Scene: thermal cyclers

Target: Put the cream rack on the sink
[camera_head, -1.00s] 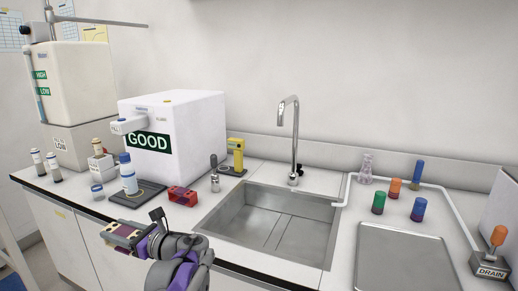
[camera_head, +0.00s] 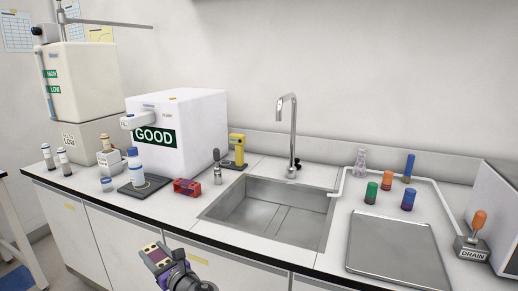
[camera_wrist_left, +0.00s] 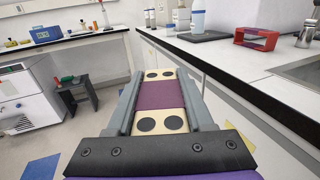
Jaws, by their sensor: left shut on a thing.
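The cream rack (camera_head: 151,248) has a purple band across its middle and dark round holes near its ends in the left wrist view (camera_wrist_left: 172,121). My left gripper (camera_head: 159,257) is shut on it, with a grey finger along each side. It is held in the air in front of the counter, low in the head view. The sink (camera_head: 240,217) is a steel basin set in the counter, to the right of and beyond the rack. The basin looks empty. My right gripper is not in view.
A tap (camera_head: 293,135) stands behind the sink. A red rack (camera_head: 187,187), a bottle (camera_head: 137,170) and a white GOOD machine (camera_head: 190,125) stand left of it. Right are a steel tray (camera_head: 398,248), several coloured tubes and a DRAIN lever (camera_head: 478,227). The counter's front edge (camera_head: 150,212) is near the gripper.

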